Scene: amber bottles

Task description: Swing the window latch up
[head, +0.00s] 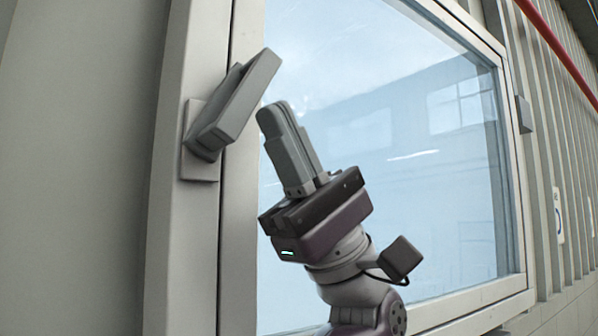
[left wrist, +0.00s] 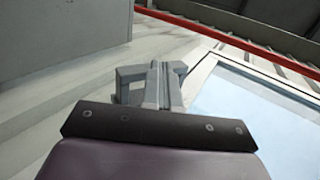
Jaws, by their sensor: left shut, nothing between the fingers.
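The window latch (head: 236,98) is a grey handle on a backplate (head: 200,172) on the left side of the window frame. Its handle slants up and to the right from the plate. My left gripper (head: 274,112) is shut and empty, just right of the handle in the head view, with its fingers pointing up. A small gap shows between them there. In the left wrist view my left fingers (left wrist: 162,72) partly cover a grey piece (left wrist: 131,76) that seems to be the latch; I cannot tell there whether they touch. My right gripper is not in view.
The window's glass pane (head: 400,140) lies behind my left gripper. A grey wall (head: 80,150) is at the left. A small grey block (head: 524,114) is on the frame's right side. A red pipe (head: 560,45) runs along the upper right.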

